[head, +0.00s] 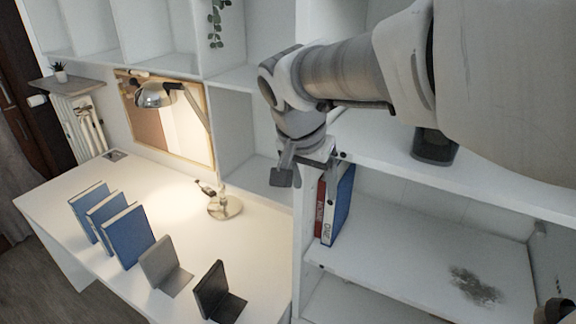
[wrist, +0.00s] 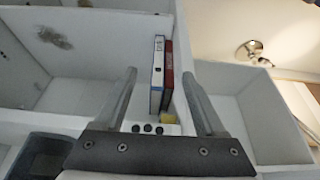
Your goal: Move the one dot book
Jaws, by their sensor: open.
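Two books stand upright side by side in the shelf compartment. One is blue with a white spine (head: 329,222) and the other is red (head: 319,208). In the wrist view the white-spined book (wrist: 157,72) bears a small dark mark, and the red book (wrist: 169,75) stands to its right. Three blue books (head: 128,236) stand on the desk; no dots can be made out on them. I cannot tell for sure which is the one dot book. My gripper (head: 308,180) is open and empty above the shelf books. In the wrist view its fingers (wrist: 160,77) frame them from a distance.
A grey bookend (head: 162,262) and a black bookend (head: 212,290) stand on the white desk (head: 165,190). A lit lamp (head: 225,206) stands behind them. The shelf boards and upright walls surround the two books. The shelf floor right of them is clear apart from a dark patch (head: 475,286).

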